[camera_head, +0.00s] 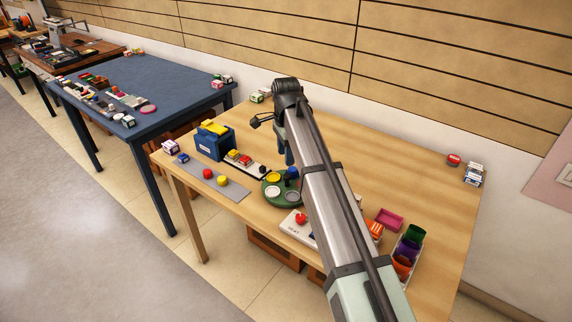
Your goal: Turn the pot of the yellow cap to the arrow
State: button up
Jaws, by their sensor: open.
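A green round base (269,202) stands on the wooden table, left of my arm. It carries several round pots or caps. The yellow cap (273,177) is at its upper left, with a blue one (291,172) to its right and pale grey ones in front. I cannot make out an arrow. My arm crosses the table and hides what lies behind it, close to the right side of the base. My gripper (262,121) is small and dark at the arm's far end. It is open, above and beyond the green base, apart from it.
Left of the base are a grey plate (239,191) with red and yellow knobs and a blue box (211,147). A white panel with a red button (300,218) is in front. A pink tray (389,220) and bins are right. The table's back right is mostly clear.

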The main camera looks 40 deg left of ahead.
jog(key=shift+r, duration=3)
